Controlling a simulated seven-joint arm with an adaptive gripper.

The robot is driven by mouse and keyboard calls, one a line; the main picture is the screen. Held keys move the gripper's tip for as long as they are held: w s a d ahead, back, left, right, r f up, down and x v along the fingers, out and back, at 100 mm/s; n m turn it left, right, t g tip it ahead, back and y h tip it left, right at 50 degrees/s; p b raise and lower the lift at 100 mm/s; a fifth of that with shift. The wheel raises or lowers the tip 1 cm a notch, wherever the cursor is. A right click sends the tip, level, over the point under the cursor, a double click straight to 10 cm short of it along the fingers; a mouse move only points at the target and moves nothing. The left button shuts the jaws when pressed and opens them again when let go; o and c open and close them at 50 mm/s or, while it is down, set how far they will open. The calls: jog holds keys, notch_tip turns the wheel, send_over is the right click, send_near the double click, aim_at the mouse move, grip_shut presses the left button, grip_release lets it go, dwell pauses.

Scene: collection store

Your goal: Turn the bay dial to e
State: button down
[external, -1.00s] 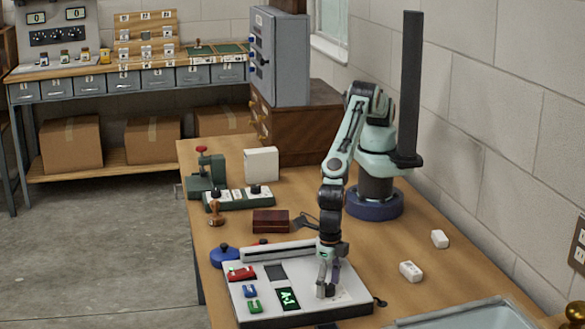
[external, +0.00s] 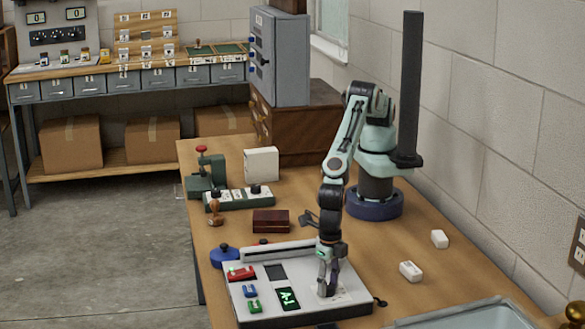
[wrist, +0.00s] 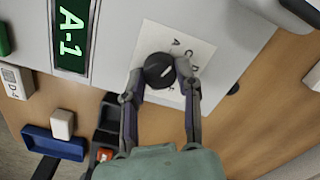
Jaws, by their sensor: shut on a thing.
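The bay dial is a round black knob (wrist: 158,71) with a pale pointer mark, on a white card (wrist: 190,42) printed with letters. A, C and D can be made out; my fingers hide part of the card. My gripper (wrist: 160,74) is shut on the knob, one finger on each side.
The console also carries a red block (external: 242,273), a blue piece (external: 249,291) and a green piece (external: 254,306). A dark red box (external: 270,221) lies behind it. Two white blocks (external: 411,271) (external: 439,239) lie right, near a grey tray (external: 480,314).

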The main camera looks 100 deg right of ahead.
jog(key=m, duration=0.4)
jog(key=shift+m, duration=0.3)
jog(key=m, duration=0.4)
jog(key=shift+m, duration=0.3)
jog(key=m, duration=0.4)
jog(key=shift+f, duration=0.1)
jog(key=shift+m, duration=2)
jog(key=c, duration=0.8)
grip_release()
